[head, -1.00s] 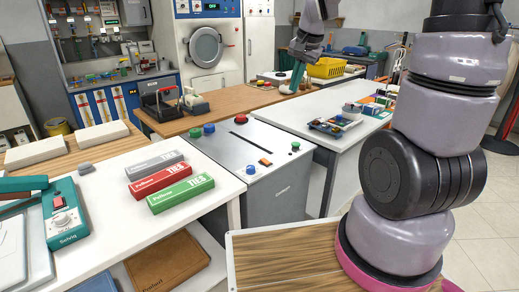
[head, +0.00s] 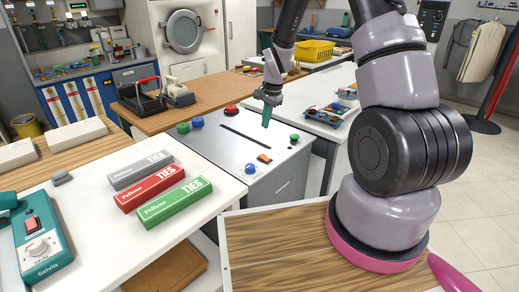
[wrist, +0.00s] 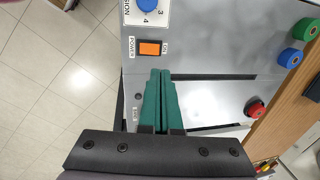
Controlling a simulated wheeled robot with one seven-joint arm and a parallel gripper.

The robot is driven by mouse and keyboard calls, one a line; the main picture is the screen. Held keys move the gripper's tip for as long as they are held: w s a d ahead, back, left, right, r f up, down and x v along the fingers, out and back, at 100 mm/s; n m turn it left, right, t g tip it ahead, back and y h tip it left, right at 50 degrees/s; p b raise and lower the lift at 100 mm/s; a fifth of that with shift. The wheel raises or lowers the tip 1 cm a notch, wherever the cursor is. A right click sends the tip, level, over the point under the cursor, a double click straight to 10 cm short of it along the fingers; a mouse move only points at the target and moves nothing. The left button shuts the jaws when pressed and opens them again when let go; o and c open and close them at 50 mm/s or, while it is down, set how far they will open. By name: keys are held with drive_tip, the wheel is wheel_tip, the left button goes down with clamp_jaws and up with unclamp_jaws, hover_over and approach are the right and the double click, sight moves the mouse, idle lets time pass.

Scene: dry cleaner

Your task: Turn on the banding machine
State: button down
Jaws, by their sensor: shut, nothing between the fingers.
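The banding machine (head: 213,146) is a grey metal box with a long dark slot in its top. Its orange power switch (head: 264,159) is near the front edge, between a blue knob (head: 250,169) and a green button (head: 294,137). In the wrist view the orange switch (wrist: 149,48) sits between POWER and ON labels, with the blue dial (wrist: 150,5) beyond it. My gripper (head: 266,124) hangs over the machine's right part, its green fingers pressed together and empty. In the wrist view the fingertips (wrist: 160,72) appear just short of the switch; contact cannot be told.
Green (head: 183,128), blue (head: 197,122) and red (head: 231,109) round pieces stand along the machine's far side. Three tie boxes (head: 162,188) lie on the white table to the left. A tray (head: 327,113) of small parts sits on the right table.

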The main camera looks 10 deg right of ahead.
sight(260, 156)
drive_tip(key=f, duration=0.4)
drive_tip(key=w+a+f, duration=0.1)
drive_tip(key=f, duration=0.4)
drive_tip(key=w+f, duration=0.1)
drive_tip(key=f, duration=0.3)
drive_tip(key=shift+a+f, duration=0.25)
drive_tip(key=shift+f, duration=0.1)
drive_tip(key=shift+w+f, duration=0.1)
drive_tip(key=shift+w+a+f, duration=0.1)
drive_tip(key=shift+a+f, duration=0.05)
drive_tip(key=shift+f, duration=0.05)
drive_tip(key=shift+g, duration=0.3)
drive_tip(key=shift+s+d+r, duration=0.3)
drive_tip(key=shift+s+d, duration=0.25)
drive_tip(key=shift+s, duration=0.15)
